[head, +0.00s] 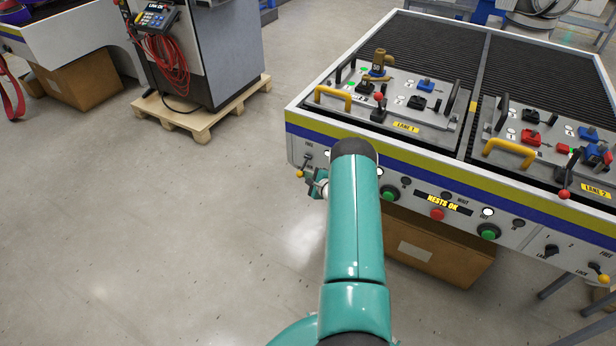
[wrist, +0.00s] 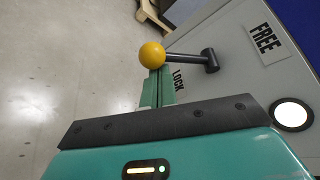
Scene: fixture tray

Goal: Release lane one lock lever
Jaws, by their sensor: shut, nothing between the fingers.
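The lane one lock lever is a black rod with a yellow ball knob (wrist: 152,55) in the wrist view. Its pivot sits on the grey front panel, between the FREE label (wrist: 265,38) and the LOCK label (wrist: 178,80). The rod points away from FREE, on the LOCK side. In the head view the lever (head: 301,171) is at the panel's left end, knob down and left. My gripper (wrist: 157,78) is shut and empty, its teal fingers close beside the knob and partly behind it. I cannot tell whether they touch. In the head view my gripper (head: 318,184) is partly hidden by my arm.
The lane 1 fixture tray (head: 452,138) and the lane 2 tray lie on the bench top above the panel. Buttons, including a green one (head: 390,193), line the panel. A cardboard box (head: 430,245) sits below.

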